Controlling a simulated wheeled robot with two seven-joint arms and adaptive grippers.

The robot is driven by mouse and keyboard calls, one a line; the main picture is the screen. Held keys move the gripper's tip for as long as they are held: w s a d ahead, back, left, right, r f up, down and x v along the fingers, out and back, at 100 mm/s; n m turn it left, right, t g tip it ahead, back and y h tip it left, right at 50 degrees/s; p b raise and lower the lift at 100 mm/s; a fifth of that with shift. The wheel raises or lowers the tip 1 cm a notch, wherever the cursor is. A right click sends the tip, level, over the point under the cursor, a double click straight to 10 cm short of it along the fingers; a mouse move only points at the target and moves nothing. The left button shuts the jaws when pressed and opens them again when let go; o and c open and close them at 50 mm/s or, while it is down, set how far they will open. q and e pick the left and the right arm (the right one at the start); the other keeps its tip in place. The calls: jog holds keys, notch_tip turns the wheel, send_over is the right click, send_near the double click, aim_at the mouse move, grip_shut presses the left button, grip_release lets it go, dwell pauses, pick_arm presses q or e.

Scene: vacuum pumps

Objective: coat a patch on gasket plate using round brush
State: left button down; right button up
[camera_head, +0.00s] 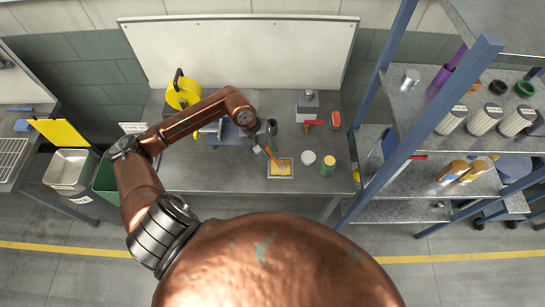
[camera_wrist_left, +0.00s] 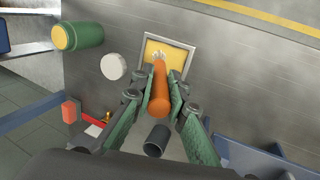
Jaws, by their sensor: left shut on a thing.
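The gasket plate (camera_head: 286,176) lies flat on the grey bench, a yellow square with a grey metal rim. It also shows in the left wrist view (camera_wrist_left: 178,57). My left gripper (camera_head: 266,150) is shut on the orange handle of the round brush (camera_head: 273,158). In the left wrist view the green fingers of the gripper (camera_wrist_left: 161,95) flank the brush handle (camera_wrist_left: 159,88). The brush slants down over the plate, its head against the yellow area in the picture. I cannot tell whether the bristles touch it. My right gripper is out of view.
A white round lid or disc (camera_head: 308,157) and a green can with a yellow top (camera_head: 327,167) stand right of the plate. A red block (camera_head: 336,119) and a grey box (camera_head: 307,105) sit behind. A yellow reel (camera_head: 183,92) is at back left. Blue-framed shelves (camera_head: 422,110) bound the right.

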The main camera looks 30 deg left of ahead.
pick_arm(q)
jog(key=shift+a+r, duration=0.1)
jog(key=shift+r, duration=0.5)
jog(key=shift+w+r, duration=0.15)
jog(key=shift+r, duration=0.15)
jog(key=shift+p+v, duration=0.3)
jog(key=shift+v, duration=0.5)
jog(key=shift+r, duration=0.8)
jog(key=shift+w+r, duration=0.15)
jog(key=shift+r, duration=0.65)
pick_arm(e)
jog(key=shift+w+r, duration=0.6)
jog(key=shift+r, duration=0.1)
